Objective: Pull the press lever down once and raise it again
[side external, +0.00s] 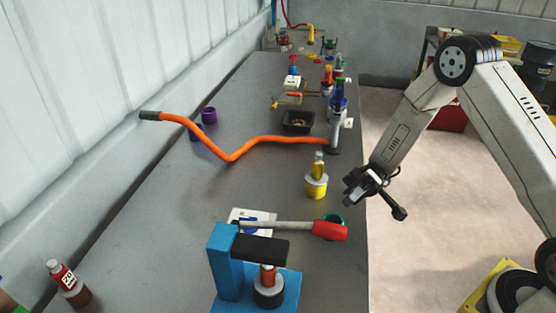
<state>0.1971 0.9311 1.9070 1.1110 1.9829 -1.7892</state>
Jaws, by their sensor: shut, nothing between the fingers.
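The press (226,262) is a blue frame with a black arm, standing on a blue base at the near edge of the grey table. Its lever (275,225) is a grey bar with a red grip (330,231), lying about level and pointing right. A copper-coloured piece (268,275) on a dark round block stands under the black arm. My gripper (398,212) is shut and empty, out past the table's right edge, above and to the right of the red grip. It touches nothing.
A yellow bottle (316,187) stands behind the lever, close to my gripper's left. A bent orange pipe (236,155) crosses the table farther back. A red bottle (64,277) stands at near left.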

